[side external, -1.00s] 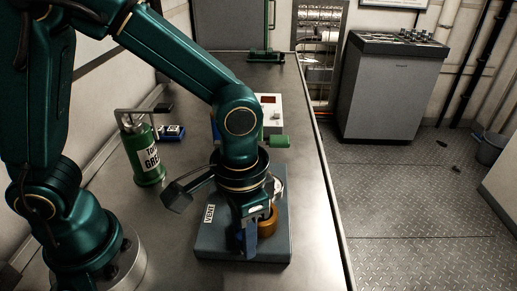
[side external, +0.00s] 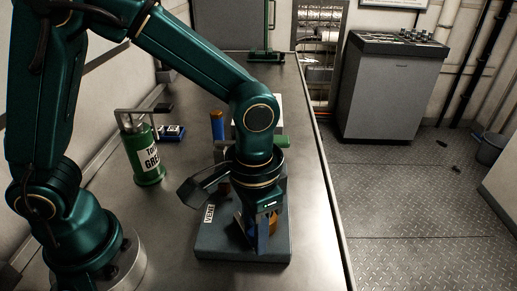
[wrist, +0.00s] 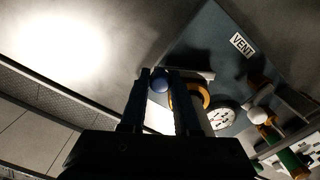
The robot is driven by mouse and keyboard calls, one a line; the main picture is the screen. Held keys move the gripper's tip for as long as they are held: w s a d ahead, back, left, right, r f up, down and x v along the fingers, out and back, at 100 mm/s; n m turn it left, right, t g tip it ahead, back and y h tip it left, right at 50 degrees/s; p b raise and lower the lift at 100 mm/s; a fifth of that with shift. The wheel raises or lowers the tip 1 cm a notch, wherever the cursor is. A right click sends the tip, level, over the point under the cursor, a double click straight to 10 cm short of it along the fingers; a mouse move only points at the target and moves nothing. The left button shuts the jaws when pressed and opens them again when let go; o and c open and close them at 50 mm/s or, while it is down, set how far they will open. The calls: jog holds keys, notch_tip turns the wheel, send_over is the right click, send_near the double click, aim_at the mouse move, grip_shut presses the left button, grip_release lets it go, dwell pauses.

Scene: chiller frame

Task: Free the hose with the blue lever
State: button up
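The blue lever shows its round blue knob (wrist: 159,84) in the wrist view. The knob lies between the two fingers of my gripper (wrist: 159,88), with a gap on each side. My gripper looks open. In the side view my gripper (side external: 256,238) points down over the dark block with the VENT label (side external: 209,213). An orange-brass ring (wrist: 190,97) sits just right of the fingers in the wrist view. It is mostly hidden behind the fingers in the side view. I cannot make out the hose or whether the fingers touch the lever.
A round white gauge (wrist: 221,117) and a white knob (wrist: 260,114) are near the ring. A green-handled part (side external: 270,144) is behind my wrist. The bench's front-left is clear.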

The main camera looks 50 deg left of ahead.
jog(key=shift+w, duration=1.35)
jog(key=o, duration=0.4)
jog(key=shift+w+r, duration=0.1)
jog(key=shift+r, duration=1.05)
jog(key=r, duration=0.5)
jog(key=shift+s+d+r, duration=0.1)
jog(key=shift+s+r, duration=0.2)
jog(key=shift+r, duration=0.05)
